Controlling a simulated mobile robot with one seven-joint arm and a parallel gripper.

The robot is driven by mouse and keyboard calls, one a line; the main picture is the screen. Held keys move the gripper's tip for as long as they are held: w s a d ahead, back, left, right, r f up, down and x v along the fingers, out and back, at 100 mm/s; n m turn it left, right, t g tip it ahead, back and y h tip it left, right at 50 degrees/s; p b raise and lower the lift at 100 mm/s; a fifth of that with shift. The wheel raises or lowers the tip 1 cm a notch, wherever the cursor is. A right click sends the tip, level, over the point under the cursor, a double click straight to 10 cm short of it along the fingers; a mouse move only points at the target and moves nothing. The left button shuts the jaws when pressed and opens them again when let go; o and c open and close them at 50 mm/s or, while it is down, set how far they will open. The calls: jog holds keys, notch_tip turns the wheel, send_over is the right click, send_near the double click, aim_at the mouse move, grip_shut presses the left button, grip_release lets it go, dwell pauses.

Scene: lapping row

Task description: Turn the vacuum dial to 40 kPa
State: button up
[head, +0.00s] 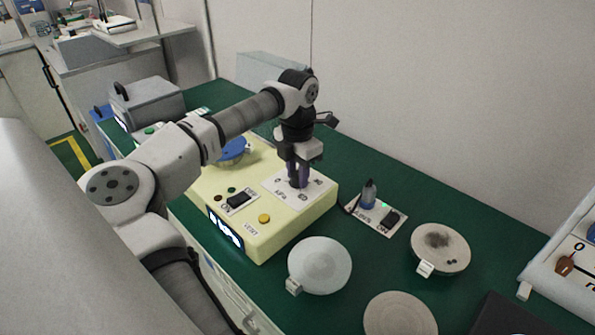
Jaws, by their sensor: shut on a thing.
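The pale yellow machine (265,245) stands on the green bench. A white dial plate (324,186) with printed marks lies on its top; the marks are too small to read surely. My gripper (298,184) points straight down at the middle of this plate, its dark fingers shut on the vacuum dial. The fingers hide nearly all of the dial, so I cannot tell where its pointer stands. A lit display (226,229) is on the machine's front face; its digits are not readable.
On the machine are a black rocker switch (238,199), a yellow button (264,218) marked VENT and a blue round part (232,150). To the right are a small bottle-shaped device (369,193), another switch (391,219) and round discs (320,265). A grey case (146,103) stands behind left.

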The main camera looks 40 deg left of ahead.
aim_at(297, 174)
jog(key=shift+m, duration=0.6)
jog(key=o, duration=1)
jog(key=shift+c, duration=0.2)
jog(key=shift+r, duration=0.1)
notch_tip(297, 174, up, 14)
jog(key=shift+b, duration=0.35)
jog(key=shift+f, duration=0.2)
